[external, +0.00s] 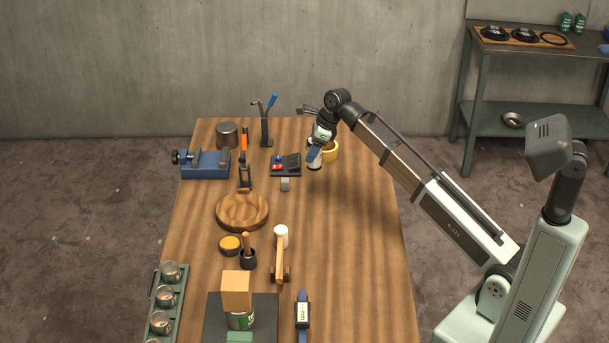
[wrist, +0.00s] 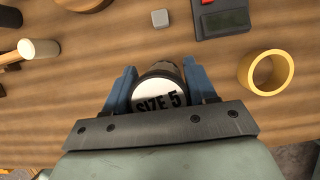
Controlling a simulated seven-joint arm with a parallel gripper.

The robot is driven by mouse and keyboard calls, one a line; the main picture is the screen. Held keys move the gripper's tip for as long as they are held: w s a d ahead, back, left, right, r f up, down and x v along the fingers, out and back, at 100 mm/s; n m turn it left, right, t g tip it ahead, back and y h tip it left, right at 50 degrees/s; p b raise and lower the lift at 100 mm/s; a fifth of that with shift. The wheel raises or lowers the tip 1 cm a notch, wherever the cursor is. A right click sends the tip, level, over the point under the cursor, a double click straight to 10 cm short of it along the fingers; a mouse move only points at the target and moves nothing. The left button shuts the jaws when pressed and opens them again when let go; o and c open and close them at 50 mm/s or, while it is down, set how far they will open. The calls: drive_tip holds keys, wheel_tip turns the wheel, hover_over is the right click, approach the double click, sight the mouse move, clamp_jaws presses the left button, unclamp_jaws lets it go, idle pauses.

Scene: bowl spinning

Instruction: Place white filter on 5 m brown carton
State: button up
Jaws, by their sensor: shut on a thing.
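My gripper (wrist: 160,92) is shut on a round thing with a white, lettered face reading "SIZE 5" (wrist: 158,104) and a dark side, likely the white filter. In the external view my gripper (external: 315,150) is at the far right part of the table, and the white end of the held thing (external: 314,163) shows below it. I cannot tell whether it touches the table. A brown carton (external: 237,288) sits on a green-and-white can at the near end of the table, far from my gripper. No marking on the carton is legible.
A yellow ring (wrist: 266,72) lies just right of my gripper. A black device with a red button (external: 286,165) and a small grey block (external: 285,184) are to its left. A wooden bowl (external: 242,224) and a white-headed mallet (external: 280,250) lie mid-table. The table's right side is clear.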

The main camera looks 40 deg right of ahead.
drive_tip(key=s+a+r+n+g, duration=0.1)
drive_tip(key=s+a+r+n, duration=0.15)
drive_tip(key=a, duration=0.85)
drive_tip(key=s+a+r+n+y, duration=0.15)
drive_tip(key=s+a, duration=0.25)
drive_tip(key=a, duration=0.8)
drive_tip(key=s+a+r+n+g, duration=0.1)
drive_tip(key=s+a+r+n, duration=0.15)
drive_tip(key=a, duration=0.85)
drive_tip(key=s+a+r+n+g, duration=0.1)
drive_tip(key=s+a+r, duration=0.35)
drive_tip(key=a, duration=0.25)
drive_tip(key=s+a+r+n, duration=0.2)
drive_tip(key=s+a+r, duration=0.2)
drive_tip(key=s+a, duration=0.25)
drive_tip(key=s+a+r+n+g, duration=0.1)
drive_tip(key=s+a+r, duration=0.35)
drive_tip(key=a, duration=0.35)
hover_over(233, 282)
drive_tip(key=shift+n, duration=0.45)
drive_tip(key=shift+f, duration=5.4)
drive_tip(key=shift+f, duration=0.15)
drive_tip(key=o, duration=1.1)
